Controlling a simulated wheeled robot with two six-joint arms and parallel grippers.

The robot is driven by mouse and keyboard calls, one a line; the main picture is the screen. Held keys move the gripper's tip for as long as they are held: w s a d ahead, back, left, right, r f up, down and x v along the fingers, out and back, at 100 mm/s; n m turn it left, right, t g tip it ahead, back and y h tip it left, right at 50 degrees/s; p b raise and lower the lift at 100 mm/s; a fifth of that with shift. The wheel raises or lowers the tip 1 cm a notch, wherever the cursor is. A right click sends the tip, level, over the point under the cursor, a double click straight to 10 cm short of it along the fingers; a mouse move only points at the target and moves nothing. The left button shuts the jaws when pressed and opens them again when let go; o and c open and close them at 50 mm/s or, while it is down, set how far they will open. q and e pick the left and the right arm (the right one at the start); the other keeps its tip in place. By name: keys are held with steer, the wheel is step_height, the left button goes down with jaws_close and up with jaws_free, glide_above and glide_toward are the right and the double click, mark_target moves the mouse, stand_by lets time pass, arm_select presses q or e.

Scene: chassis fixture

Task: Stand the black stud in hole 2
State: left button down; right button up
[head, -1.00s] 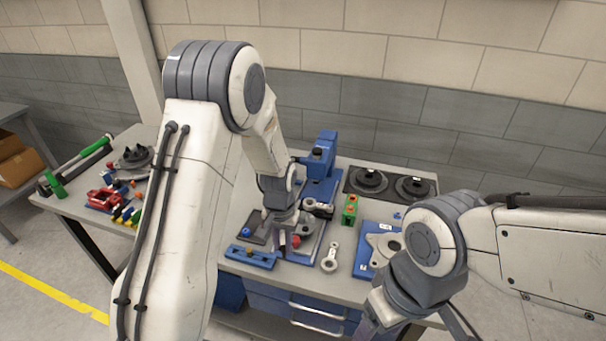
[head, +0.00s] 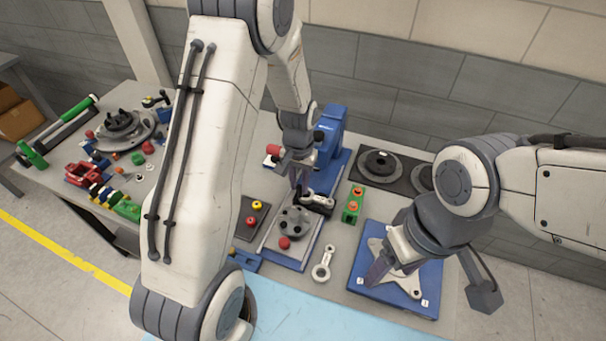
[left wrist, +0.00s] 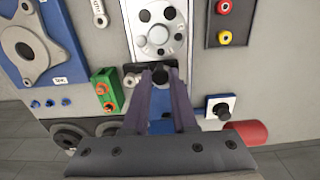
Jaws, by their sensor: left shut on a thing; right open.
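My left gripper (head: 297,188) is over the middle of the bench, behind the round grey part. In the left wrist view its fingers (left wrist: 160,82) close on a small black piece (left wrist: 160,73), which looks like the black stud; its lower part cannot be made out. The round grey part (head: 294,222) with several dark holes sits on a blue-edged plate. A blue plate (head: 362,240) carries a grey flange (head: 405,283) with small white labels too small to read. My right gripper (head: 376,270) is open over that plate's left side. I cannot tell which hole is hole 2.
A green block (head: 353,206) with orange tops stands between the two plates. A grey link (head: 322,263) lies in front of it. A dark tray (head: 240,226) holds a red and a yellow knob. A blue upright fixture (head: 331,140) stands behind my left gripper. A red cylinder (left wrist: 247,132) lies nearby.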

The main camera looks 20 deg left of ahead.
arm_select(q)
steer(key=shift+a+f+b, duration=0.15)
steer(key=shift+f+b, duration=0.55)
steer(key=shift+f, duration=0.25)
step_height(320, 180, down, 2)
steer(key=shift+f+b, duration=0.25)
steer(key=shift+b, duration=0.75)
steer(key=shift+f, duration=0.35)
steer(key=shift+s, duration=0.15)
steer(key=shift+f+b, duration=0.15)
steer(key=shift+b, duration=0.15)
steer(key=shift+f+b, duration=0.5)
steer(key=shift+f, duration=0.25)
steer(key=shift+f, duration=0.1)
steer(key=shift+f+b, duration=0.4)
steer(key=shift+f, duration=0.1)
